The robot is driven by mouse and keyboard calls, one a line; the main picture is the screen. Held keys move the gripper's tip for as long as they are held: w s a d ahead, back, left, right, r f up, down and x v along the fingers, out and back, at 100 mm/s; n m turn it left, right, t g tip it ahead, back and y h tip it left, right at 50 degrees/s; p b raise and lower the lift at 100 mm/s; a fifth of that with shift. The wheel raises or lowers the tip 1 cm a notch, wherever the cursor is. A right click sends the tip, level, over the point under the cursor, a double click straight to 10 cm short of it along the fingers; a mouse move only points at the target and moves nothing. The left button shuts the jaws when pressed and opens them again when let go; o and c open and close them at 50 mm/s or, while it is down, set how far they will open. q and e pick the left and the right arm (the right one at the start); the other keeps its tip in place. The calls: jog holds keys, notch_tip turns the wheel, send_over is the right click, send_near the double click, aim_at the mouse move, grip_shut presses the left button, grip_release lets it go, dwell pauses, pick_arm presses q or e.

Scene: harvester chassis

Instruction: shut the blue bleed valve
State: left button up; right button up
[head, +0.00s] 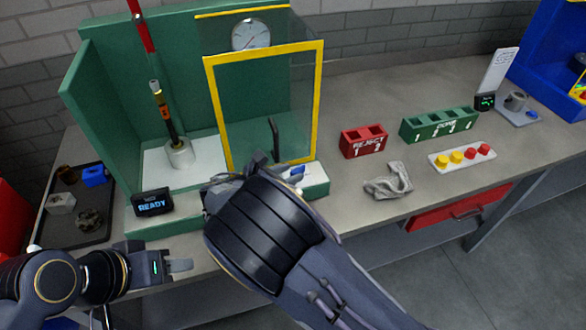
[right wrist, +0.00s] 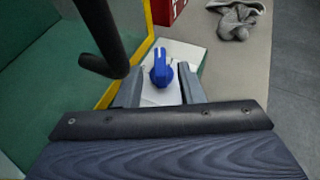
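The blue bleed valve (right wrist: 161,72) sits on a white plate at the front of the green test stand; part of its blue handle (head: 298,171) shows in the head view. In the right wrist view it has a round body and a handle pointing away from me. My right gripper (right wrist: 160,80) is open, one finger on each side of the valve, with gaps visible. Its fingers are mostly hidden behind my wrist in the head view. My left gripper (head: 180,266) is low at the left, away from the valve; whether its fingers are apart is unclear.
A yellow-framed clear guard (head: 209,110) with a black handle (right wrist: 108,50) stands close left of my right gripper. A READY display (head: 153,202), dark parts tray (head: 88,235), red REJECT box (head: 363,143), grey cloth (head: 388,182) and green DONE box (head: 438,125) are on the bench.

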jog(key=shift+x, duration=0.95)
grip_shut()
